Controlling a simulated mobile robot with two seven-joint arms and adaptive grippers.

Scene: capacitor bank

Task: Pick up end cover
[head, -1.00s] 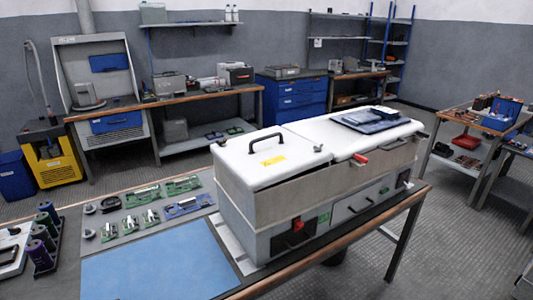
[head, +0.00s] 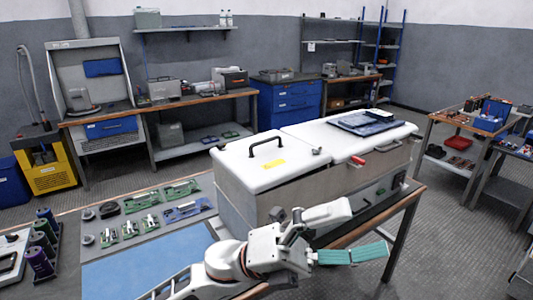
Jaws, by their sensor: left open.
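My left gripper (head: 365,230) reaches in from the bottom edge, in front of the white-lidded machine's near side. It is open, with a white part above and a teal-faced part below, and I see nothing between them. No part is clearly marked as an end cover. Small dark round pieces lie on the grey mat at the left: one (head: 88,214) at the back, one (head: 88,239) in front, and a larger dark piece (head: 109,208) beside them. They are too small to tell apart well. The gripper is far right of them. My right gripper is out of view.
The white-lidded machine (head: 265,170) with a black handle fills the bench's middle. Green circuit boards (head: 140,200) lie left of it. Dark cylinders (head: 42,240) stand in a rack at the far left. The blue mat (head: 120,275) is bare where visible.

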